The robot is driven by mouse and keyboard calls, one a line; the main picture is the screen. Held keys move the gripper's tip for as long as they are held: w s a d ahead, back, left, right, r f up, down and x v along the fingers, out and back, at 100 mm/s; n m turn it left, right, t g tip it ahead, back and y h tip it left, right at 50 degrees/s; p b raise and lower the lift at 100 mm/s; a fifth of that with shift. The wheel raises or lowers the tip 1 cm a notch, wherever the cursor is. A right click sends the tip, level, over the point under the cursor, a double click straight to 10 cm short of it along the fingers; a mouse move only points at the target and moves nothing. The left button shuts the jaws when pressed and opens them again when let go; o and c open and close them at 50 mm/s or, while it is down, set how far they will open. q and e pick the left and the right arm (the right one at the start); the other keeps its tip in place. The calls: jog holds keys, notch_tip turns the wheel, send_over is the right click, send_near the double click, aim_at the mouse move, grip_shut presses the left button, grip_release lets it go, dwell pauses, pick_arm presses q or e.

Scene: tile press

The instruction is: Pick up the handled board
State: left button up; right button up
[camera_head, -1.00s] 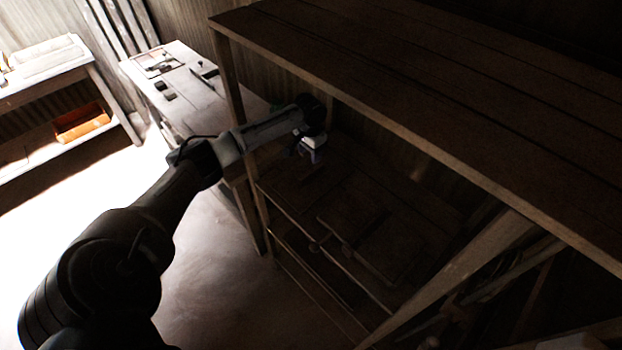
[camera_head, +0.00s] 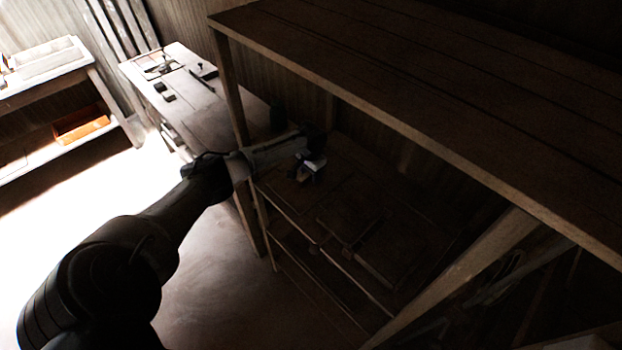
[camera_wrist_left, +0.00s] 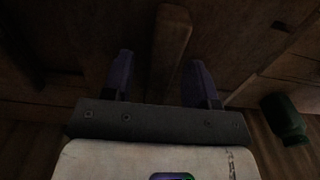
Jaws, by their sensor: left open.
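My left gripper (camera_head: 309,173) points down over the dark lower shelf, below the big upper shelf. In the left wrist view its two purple fingers (camera_wrist_left: 160,82) are apart, with nothing clamped. A raised wooden bar (camera_wrist_left: 170,45), seemingly a handle, shows between and beyond the fingertips. A flat wooden board (camera_head: 345,217) with a raised strip lies on the lower shelf, right of and nearer than the gripper. Dim light leaves it unclear whether the bar belongs to this board. My right gripper is in neither view.
A dark green cylinder (camera_wrist_left: 286,118) stands near the gripper. A workbench (camera_head: 190,100) with small tools stands at the left, with open floor (camera_head: 100,180) before it.

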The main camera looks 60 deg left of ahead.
pick_arm(q)
jog(key=shift+c, duration=0.3)
grip_shut()
dwell(0.5)
